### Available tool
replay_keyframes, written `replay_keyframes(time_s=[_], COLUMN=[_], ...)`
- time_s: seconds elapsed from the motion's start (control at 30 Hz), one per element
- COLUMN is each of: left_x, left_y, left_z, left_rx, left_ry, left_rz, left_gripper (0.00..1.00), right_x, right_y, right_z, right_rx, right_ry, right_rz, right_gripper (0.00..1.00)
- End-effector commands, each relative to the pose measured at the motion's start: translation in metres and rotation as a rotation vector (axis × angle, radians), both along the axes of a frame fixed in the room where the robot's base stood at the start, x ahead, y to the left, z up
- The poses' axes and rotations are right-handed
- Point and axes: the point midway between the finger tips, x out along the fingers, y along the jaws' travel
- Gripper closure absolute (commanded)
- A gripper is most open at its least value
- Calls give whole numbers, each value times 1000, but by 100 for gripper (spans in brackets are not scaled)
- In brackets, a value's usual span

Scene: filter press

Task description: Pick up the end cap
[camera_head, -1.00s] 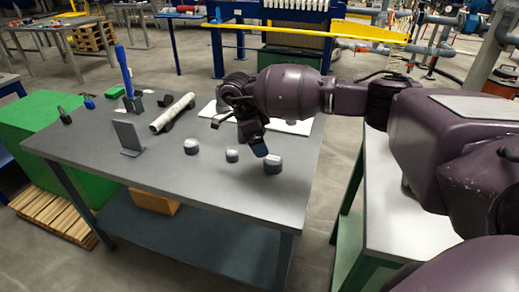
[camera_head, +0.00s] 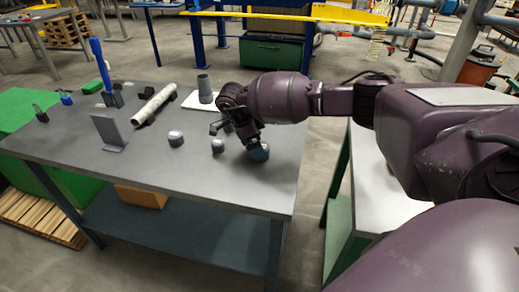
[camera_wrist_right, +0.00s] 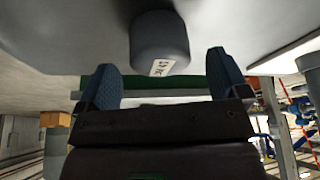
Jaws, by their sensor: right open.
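Three dark grey end caps with pale tops stand on the grey table (camera_head: 120,165): a left cap (camera_head: 176,140), a smaller middle cap (camera_head: 218,147) and a right cap (camera_head: 262,156). My right gripper (camera_head: 256,150) is at the right cap and partly hides it. In the right wrist view my open gripper (camera_wrist_right: 164,82) has two blue fingers, and a grey cap (camera_wrist_right: 158,38) with a white label lies just ahead, between their lines. A gap shows between the cap and each finger; the cap is not gripped. My left gripper is out of view.
A pale pipe (camera_head: 153,104) lies on supports farther back. A grey upright plate (camera_head: 108,131) and a blue-handled tool (camera_head: 102,68) stand at left. A grey reducer-like piece (camera_head: 205,88) stands on a white sheet (camera_head: 193,102). The table front is clear.

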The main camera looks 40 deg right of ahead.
Motion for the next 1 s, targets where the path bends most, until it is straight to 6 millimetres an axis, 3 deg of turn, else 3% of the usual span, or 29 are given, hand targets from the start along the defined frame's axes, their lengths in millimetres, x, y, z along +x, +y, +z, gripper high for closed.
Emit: replay_keyframes(time_s=[0.2, 0.43, 0.8, 1.0], left_x=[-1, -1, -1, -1], left_y=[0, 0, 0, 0], left_z=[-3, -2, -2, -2], left_rx=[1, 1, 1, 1], left_ry=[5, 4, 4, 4], left_rz=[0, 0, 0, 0], left_gripper=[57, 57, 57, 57], right_x=[-5, -5, -5, -5], right_y=[-9, -10, -9, -9], right_z=[-26, -27, -27, -26], right_rx=[1, 1, 1, 0], right_ry=[2, 1, 1, 0], right_rz=[0, 1, 1, 1], right_gripper=[7, 7, 62, 62])
